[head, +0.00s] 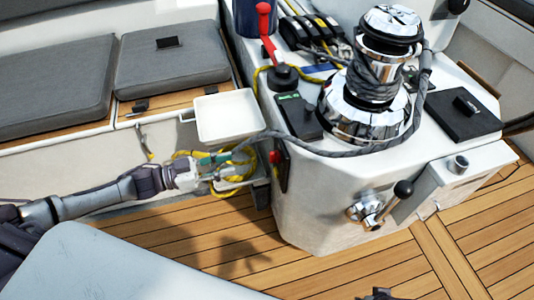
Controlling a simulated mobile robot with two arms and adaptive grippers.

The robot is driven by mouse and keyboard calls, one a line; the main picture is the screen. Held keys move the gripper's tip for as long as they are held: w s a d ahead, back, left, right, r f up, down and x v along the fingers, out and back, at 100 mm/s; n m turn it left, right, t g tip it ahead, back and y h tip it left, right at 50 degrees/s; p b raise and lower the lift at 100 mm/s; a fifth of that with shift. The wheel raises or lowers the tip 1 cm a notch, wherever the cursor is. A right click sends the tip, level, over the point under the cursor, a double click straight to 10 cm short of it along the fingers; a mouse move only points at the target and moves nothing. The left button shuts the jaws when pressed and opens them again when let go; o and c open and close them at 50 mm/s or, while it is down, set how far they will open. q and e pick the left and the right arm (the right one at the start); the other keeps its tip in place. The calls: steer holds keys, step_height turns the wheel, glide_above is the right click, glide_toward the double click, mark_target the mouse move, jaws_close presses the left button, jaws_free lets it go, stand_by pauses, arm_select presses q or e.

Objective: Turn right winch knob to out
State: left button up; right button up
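A large chrome winch (362,115) with dark grey rope wound around it stands on the white console at the upper right. A chrome fitting with a lever (368,210) ending in a black ball (403,189) sits on the console's front face. Which part is the right winch knob is not clear from this view. My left gripper (226,167) is left of the console, in front of the coiled yellow rope and below the white tray. Its fingers are small and mixed with the rope, so their opening is unclear.
A white tray (226,115) and yellow rope (235,186) are close to my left gripper. A red-handled lever (268,40) and a black box (299,115) are on the console (310,205). Grey cushions (55,80) line the left. The teak floor (330,272) is mostly clear.

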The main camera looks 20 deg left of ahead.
mark_target(274, 157)
arm_select(q)
steer(key=x, duration=1.1)
steer(key=shift+b, duration=0.35)
arm_select(e)
steer(key=shift+w+r, duration=0.2)
steer(key=shift+r, duration=1.35)
arm_select(q)
steer(key=shift+a, duration=0.1)
jaws_close()
arm_select(e)
steer(key=shift+f, duration=0.1)
